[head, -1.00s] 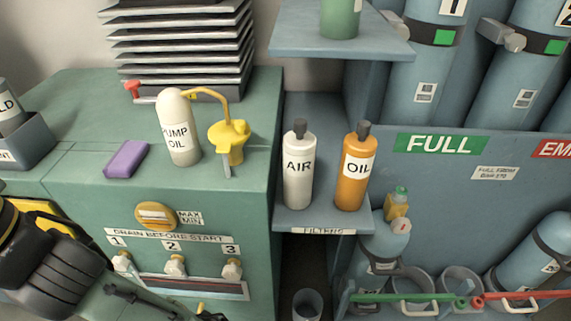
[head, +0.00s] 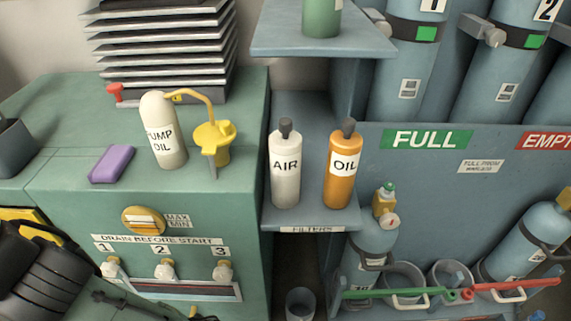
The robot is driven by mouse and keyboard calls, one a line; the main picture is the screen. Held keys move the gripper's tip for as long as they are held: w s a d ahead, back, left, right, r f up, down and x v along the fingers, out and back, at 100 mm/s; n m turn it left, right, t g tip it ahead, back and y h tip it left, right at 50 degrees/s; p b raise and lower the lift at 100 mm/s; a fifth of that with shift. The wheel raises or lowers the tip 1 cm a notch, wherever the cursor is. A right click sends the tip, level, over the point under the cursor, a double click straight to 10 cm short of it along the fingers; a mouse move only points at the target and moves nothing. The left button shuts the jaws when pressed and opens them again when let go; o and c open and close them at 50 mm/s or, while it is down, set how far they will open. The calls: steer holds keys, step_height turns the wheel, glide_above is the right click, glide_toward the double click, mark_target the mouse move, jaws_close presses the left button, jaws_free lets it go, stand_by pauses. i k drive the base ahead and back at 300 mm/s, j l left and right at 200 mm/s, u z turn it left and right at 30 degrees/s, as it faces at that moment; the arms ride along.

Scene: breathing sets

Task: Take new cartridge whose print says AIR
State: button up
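The white cartridge printed AIR (head: 285,172) stands upright on the lower shelf (head: 290,217) labelled FILTERS. It has a dark cap on top. An orange cartridge printed OIL (head: 342,175) stands upright just to its right, with a gap between them. Dark parts of my arm show at the lower left of the head view. My gripper's fingertips cannot be made out, so its state is hidden.
An upper shelf (head: 322,48) with a green bottle (head: 322,18) overhangs the cartridges from above. A green cabinet (head: 215,105) stands left, bearing a pump oil bottle (head: 163,130), yellow funnel (head: 211,143) and purple block (head: 111,164). Blue tanks (head: 410,85) stand right.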

mark_target(284, 144)
steer(key=k+l+z, duration=0.15)
steer(key=l, duration=0.3)
steer(key=k+l+z, duration=0.15)
steer(key=l, duration=0.3)
steer(key=l+z, duration=0.15)
steer(key=l, duration=0.25)
